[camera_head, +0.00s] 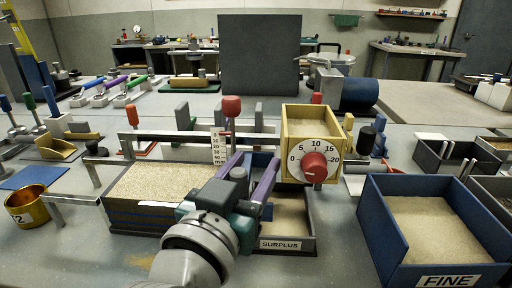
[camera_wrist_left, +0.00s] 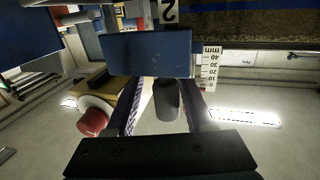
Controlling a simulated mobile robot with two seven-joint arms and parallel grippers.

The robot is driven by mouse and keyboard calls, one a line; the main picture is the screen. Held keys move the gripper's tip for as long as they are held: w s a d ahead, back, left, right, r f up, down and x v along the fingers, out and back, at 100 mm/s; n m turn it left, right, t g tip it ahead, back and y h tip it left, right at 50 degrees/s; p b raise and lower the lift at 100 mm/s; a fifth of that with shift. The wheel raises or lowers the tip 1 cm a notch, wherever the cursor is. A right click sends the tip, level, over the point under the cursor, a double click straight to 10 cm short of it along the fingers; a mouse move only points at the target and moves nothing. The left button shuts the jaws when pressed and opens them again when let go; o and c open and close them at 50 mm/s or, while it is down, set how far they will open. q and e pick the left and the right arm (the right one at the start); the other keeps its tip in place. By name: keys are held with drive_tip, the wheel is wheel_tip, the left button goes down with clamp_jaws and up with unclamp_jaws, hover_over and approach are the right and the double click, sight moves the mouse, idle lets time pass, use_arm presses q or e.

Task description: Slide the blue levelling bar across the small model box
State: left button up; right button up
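The model box (camera_head: 160,183) has dark sides and is filled with pale sand, at centre left. My left gripper (camera_head: 258,160) reaches in over its right end and the SURPLUS tray (camera_head: 312,218). Its two purple fingers stand apart. A blue block, which looks like the levelling bar (camera_wrist_left: 150,52), lies just beyond the fingertips in the left wrist view. A grey cylinder (camera_wrist_left: 167,100) stands between the fingers with a gap seen on each side; whether it belongs to the bar I cannot tell. In the head view my gripper hides most of the bar. My right gripper is not in view.
A white mm scale (camera_head: 218,147) stands behind the model box near my fingers. A yellow box with a red dial (camera_head: 315,167) stands close on the right. A blue FINE bin (camera_head: 375,235) is further right. A brass cup (camera_head: 22,205) is at the far left.

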use_arm(q)
drive_tip(key=shift+a, duration=0.1)
drive_tip(key=shift+s+a, duration=0.1)
drive_tip(key=shift+s, duration=0.25)
drive_tip(key=p+v, duration=0.1)
drive_tip(key=v, duration=0.8)
drive_tip(key=shift+p, duration=0.35)
drive_tip(key=shift+s, duration=0.1)
drive_tip(key=s+a+r+n+g+y+p, duration=0.15)
drive_tip(key=s+a+r+g+p, duration=0.25)
drive_tip(key=s+a+g+p, duration=0.4)
drive_tip(key=s+a+r+g+y+p, duration=0.3)
drive_tip(key=s+a+g+p, duration=0.2)
drive_tip(key=s, duration=0.4)
wheel_tip(320, 180, up, 38)
drive_tip(key=p, duration=3.7)
drive_tip(key=shift+s+a+g, duration=0.25)
drive_tip(key=shift+s+g, duration=0.05)
drive_tip(key=shift+s, duration=0.15)
